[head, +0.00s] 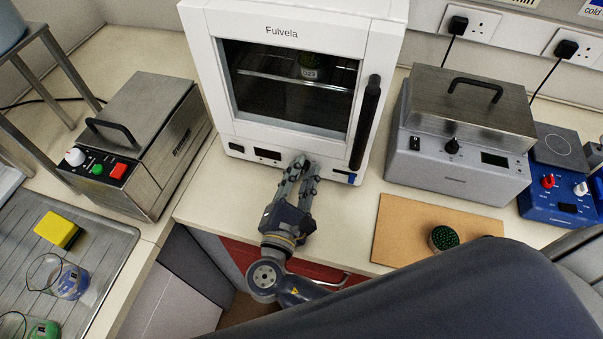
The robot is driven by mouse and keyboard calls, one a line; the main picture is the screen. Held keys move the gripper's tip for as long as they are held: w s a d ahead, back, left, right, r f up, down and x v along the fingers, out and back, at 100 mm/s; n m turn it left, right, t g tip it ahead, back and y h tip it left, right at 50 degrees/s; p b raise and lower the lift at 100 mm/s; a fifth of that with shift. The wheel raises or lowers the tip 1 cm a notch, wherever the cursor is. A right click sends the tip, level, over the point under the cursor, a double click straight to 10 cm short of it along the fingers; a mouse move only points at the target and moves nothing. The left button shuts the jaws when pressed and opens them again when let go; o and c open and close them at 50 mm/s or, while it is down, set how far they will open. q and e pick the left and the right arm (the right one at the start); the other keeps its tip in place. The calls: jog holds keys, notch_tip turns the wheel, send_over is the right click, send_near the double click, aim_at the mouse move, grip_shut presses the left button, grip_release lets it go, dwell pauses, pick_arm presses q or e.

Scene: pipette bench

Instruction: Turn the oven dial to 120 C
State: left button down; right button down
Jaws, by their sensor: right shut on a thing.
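The white oven (219,95), marked Fulvela, stands at the back middle with its glass door shut and a black vertical handle (366,121) on the right. Its front strip below the door carries a dark display (267,154). My right gripper (301,162) reaches up to this strip, just right of the display. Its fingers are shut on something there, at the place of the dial. The fingertips hide the dial, so its pointer and setting cannot be read. My left gripper is not in view.
A steel-lidded bath (462,163) with its own black knob stands right of the oven. A steel box unit (150,160) stands on the left. A brown board (400,235) with a green-topped round item (443,238) lies at front right. The bench before the oven is clear.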

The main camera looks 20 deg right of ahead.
dwell(0.4)
jog(key=c, duration=1.5)
grip_release()
jog(key=shift+s, duration=0.1)
jog(key=v, duration=1.2)
jog(key=shift+o, duration=0.2)
